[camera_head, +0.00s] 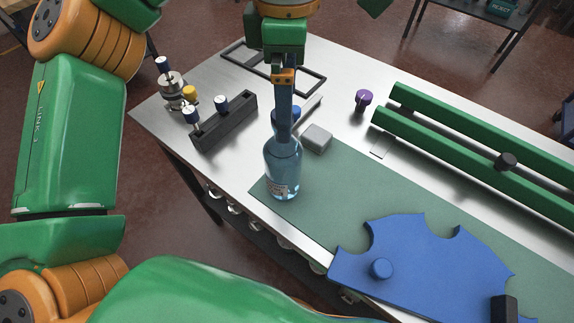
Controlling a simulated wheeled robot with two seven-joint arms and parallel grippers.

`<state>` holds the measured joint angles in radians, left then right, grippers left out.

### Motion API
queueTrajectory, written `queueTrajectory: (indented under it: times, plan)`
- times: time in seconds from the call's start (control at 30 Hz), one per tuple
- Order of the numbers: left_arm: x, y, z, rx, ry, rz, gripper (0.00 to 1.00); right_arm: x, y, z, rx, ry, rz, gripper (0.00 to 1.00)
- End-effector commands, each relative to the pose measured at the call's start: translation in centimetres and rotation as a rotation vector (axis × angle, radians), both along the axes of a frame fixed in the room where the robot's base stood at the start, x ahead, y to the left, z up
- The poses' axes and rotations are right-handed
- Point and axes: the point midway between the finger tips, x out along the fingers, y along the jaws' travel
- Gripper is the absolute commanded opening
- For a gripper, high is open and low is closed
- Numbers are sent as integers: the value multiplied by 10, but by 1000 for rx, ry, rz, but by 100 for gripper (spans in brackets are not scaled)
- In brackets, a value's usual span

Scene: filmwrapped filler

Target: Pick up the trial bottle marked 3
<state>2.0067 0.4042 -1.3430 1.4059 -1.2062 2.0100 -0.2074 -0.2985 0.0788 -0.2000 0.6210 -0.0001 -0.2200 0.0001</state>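A clear, bluish bottle (283,165) with a long neck and a small label stands upright in view near the front left corner of the green mat (320,205). The mark on the label is too small to read, so I cannot tell whether it is the bottle marked 3. My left gripper (284,80) comes down from the top, directly above and in line with the bottle's neck. Its fingers show nearly edge-on, so their spacing and any grip on the neck are unclear. I cannot tell whether the bottle rests on the mat or hangs above it. My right gripper is not in view.
A black rack (224,124) with blue-capped pieces stands left of the bottle. A grey block (316,138) is close on its right. A purple-topped knob (363,98), green rails (470,160) and a blue notched plate (425,260) lie further right.

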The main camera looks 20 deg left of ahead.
Motion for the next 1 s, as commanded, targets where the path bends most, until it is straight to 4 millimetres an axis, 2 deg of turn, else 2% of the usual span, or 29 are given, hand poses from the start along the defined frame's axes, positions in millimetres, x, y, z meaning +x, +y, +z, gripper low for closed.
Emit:
queueTrajectory:
  times: [0.03, 0.17, 0.37, 0.6, 0.83, 0.87, 1.0]
  plan:
    - [0, 0, -18, 0, 0, 0, 100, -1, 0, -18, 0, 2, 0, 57]
    - [0, 0, -30, 0, 0, 0, 100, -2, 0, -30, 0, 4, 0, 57]
    - [-1, 2, -51, 1, 2, 0, 100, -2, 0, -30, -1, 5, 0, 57]
    - [-4, 6, -92, 2, 1, 0, 100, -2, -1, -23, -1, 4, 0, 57]
    - [-4, 5, -97, 0, 0, 0, 100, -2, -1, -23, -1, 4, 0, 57]
    - [-4, 5, -97, 0, 0, 0, 97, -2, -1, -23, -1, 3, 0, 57]
    - [-4, 5, -97, 0, 0, 0, 60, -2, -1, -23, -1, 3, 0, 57]
